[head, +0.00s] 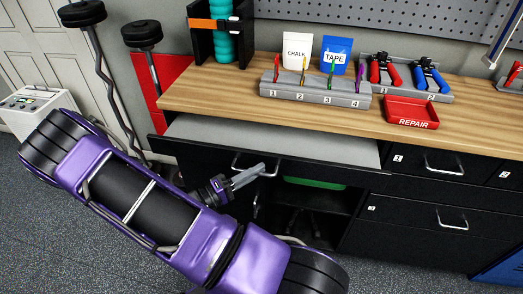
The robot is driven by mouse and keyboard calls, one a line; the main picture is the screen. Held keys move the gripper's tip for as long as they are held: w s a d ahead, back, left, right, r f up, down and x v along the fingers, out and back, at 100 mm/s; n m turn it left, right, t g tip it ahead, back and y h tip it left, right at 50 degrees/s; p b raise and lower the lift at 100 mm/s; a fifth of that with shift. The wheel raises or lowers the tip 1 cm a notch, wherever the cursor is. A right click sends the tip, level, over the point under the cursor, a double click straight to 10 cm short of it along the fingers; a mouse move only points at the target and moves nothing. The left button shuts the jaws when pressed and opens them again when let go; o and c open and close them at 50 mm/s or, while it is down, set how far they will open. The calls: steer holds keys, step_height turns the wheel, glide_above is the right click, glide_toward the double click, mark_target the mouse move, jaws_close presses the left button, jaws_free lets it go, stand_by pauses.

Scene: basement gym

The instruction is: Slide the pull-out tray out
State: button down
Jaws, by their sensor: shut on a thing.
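The pull-out tray (270,142) shows as a light grey board with a dark front edge, sticking out from under the wooden worktop. A metal bar handle (238,161) is on its front. My gripper (257,171) is at the right part of this handle, its fingers shut on the handle. How far the tray runs back under the worktop is hidden.
Drawers (428,165) with handles are at right. An open dark space with a green item (313,183) lies below the tray. Barbells lean at left.

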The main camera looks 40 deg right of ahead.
steer(key=s+a, duration=0.8)
steer(key=a, duration=0.1)
steer(key=shift+a, duration=0.2)
steer(key=c, duration=0.9)
jaws_free()
steer(key=w+a+f, duration=0.1)
steer(key=a+f, duration=0.1)
steer(key=a, duration=1.5)
steer(key=shift+w, duration=0.25)
steer(key=shift+a+f, duration=0.1)
